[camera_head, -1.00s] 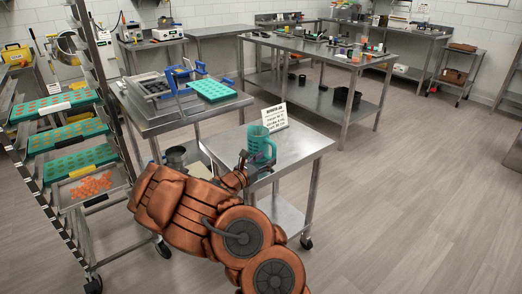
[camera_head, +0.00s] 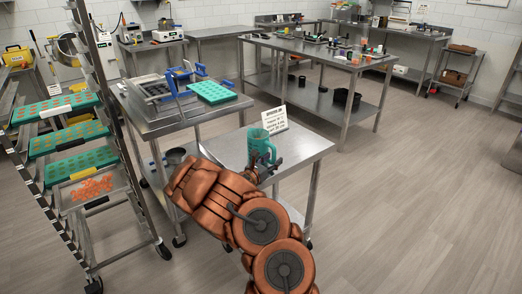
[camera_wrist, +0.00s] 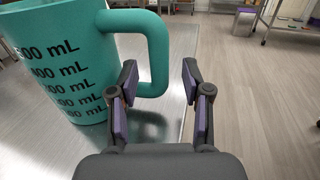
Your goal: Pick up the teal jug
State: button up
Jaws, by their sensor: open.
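The teal jug (camera_head: 260,148) stands upright on the small steel cart (camera_head: 305,150) in front of me. In the wrist view the jug (camera_wrist: 65,60) fills the upper left, with black mL markings and its handle (camera_wrist: 158,55) facing right. My gripper (camera_wrist: 160,95) is open. Its two purple-padded fingers stand on either side of the lower part of the handle, left finger near the jug wall, right finger just right of the handle. I cannot tell whether they touch it. In the head view my gripper (camera_head: 268,168) is at the jug's right, partly hidden by my arm.
A white sign card (camera_head: 273,119) stands behind the jug on the cart. A steel table (camera_head: 160,125) with a teal mould (camera_head: 212,92) stands behind left. A tray rack (camera_head: 100,100) is on the left. The floor to the right is clear.

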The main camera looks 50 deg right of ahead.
jog(key=shift+d, duration=0.8)
jog(key=shift+c, duration=0.4)
grip_shut()
jog(key=shift+r, duration=0.1)
